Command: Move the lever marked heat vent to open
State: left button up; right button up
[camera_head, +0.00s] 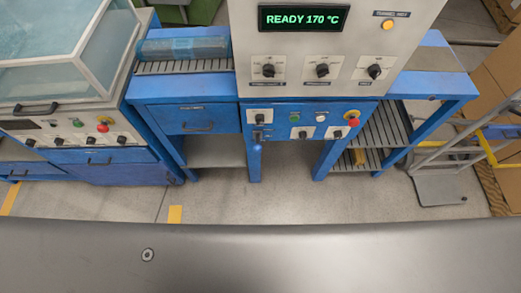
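The blue machine's front panel (310,126) is at the centre of the head view. At its left end is a black selector knob (261,118) on a light plate. Below it, a small lever-like part (258,135) hangs with a blue rounded end (257,149). The small labels are too blurred to read, so I cannot tell which control is marked heat vent or what position it is in. Neither of my grippers is in view.
Above, a display (303,18) reads "READY 170 °C" over three black knobs (322,71). A red button (353,122) is at the panel's right. A glass-topped machine (60,50) stands left, a hand trolley (445,185) right. The floor (285,195) in front is clear.

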aim_at(257, 148)
jog(key=z, duration=0.85)
jog(key=k, duration=1.25)
jog(key=u, duration=1.7)
jog(key=i, duration=0.5)
jog(key=z, duration=0.15)
